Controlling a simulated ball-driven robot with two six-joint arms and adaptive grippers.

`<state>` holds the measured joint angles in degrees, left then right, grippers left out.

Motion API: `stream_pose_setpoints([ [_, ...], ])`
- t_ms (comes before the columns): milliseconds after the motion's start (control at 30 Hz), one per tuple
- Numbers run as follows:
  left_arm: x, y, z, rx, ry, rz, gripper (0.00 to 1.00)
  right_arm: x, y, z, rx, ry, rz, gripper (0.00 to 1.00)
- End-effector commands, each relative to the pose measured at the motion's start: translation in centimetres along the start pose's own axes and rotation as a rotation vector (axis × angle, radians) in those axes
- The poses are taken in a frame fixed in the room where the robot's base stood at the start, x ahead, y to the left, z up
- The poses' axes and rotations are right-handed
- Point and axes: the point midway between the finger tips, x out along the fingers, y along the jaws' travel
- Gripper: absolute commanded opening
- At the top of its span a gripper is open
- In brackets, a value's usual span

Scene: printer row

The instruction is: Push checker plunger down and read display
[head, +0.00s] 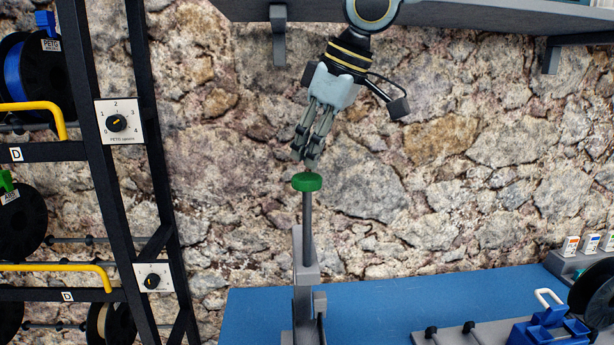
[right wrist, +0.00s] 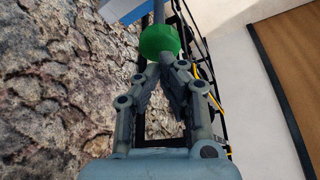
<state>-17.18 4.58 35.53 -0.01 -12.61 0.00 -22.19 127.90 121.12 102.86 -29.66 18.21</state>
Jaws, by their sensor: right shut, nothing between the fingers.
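The checker's plunger has a green knob (head: 307,182) on top of a grey rod (head: 307,225). The rod rises from the grey checker body (head: 306,275), which stands at the front of the blue surface. The plunger stands up high. My right gripper (head: 307,165) is shut and empty, pointing down just above the knob. In the right wrist view the green knob (right wrist: 160,42) lies straight beyond the closed fingertips (right wrist: 166,62). I cannot tell whether they touch it. No display face of the checker shows. My left gripper is not in view.
A black spool rack (head: 110,180) with yellow handles and dial plates stands at the left. A blue bench top (head: 400,298) lies below, with a blue device (head: 548,328) at its right. A grey shelf (head: 450,14) hangs above. A stone wall stands behind.

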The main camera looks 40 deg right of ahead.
Motion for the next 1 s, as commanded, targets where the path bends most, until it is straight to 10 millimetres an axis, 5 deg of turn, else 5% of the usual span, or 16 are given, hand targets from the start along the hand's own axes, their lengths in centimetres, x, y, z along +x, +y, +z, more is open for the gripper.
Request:
stream_pose_setpoints([
  [1000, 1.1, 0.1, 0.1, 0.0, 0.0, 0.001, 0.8, 1.3, 0.0, 0.6, 0.0, 0.0, 0.0, 0.0],
])
